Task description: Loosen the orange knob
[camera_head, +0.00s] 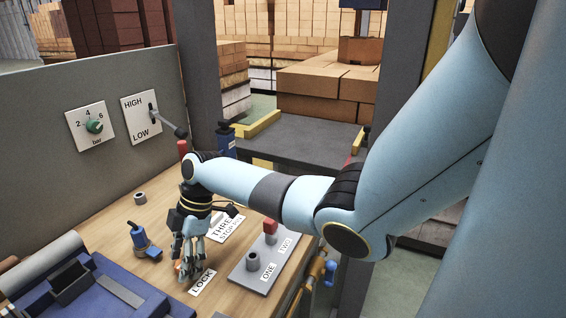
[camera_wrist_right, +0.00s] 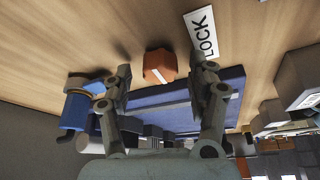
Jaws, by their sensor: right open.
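The orange knob (camera_wrist_right: 160,65) has a pale line across it and sits on the wooden bench top beside the LOCK label (camera_wrist_right: 203,35). In the wrist view it shows in the gap between the fingers of my right gripper (camera_wrist_right: 161,80), just beyond their tips, with clear space on both sides. In the head view my right gripper (camera_head: 186,266) points down at the bench next to the LOCK label (camera_head: 202,283), and its fingers hide most of the knob. The right gripper is open and empty. My left gripper is out of view.
A grey plate (camera_head: 262,262) marked ONE and TWO, with a red-topped post (camera_head: 270,227), lies to the right. A blue fixture (camera_head: 100,290) stands at the left front, near a small blue part (camera_head: 145,240). A lever (camera_head: 170,122) juts from the back panel.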

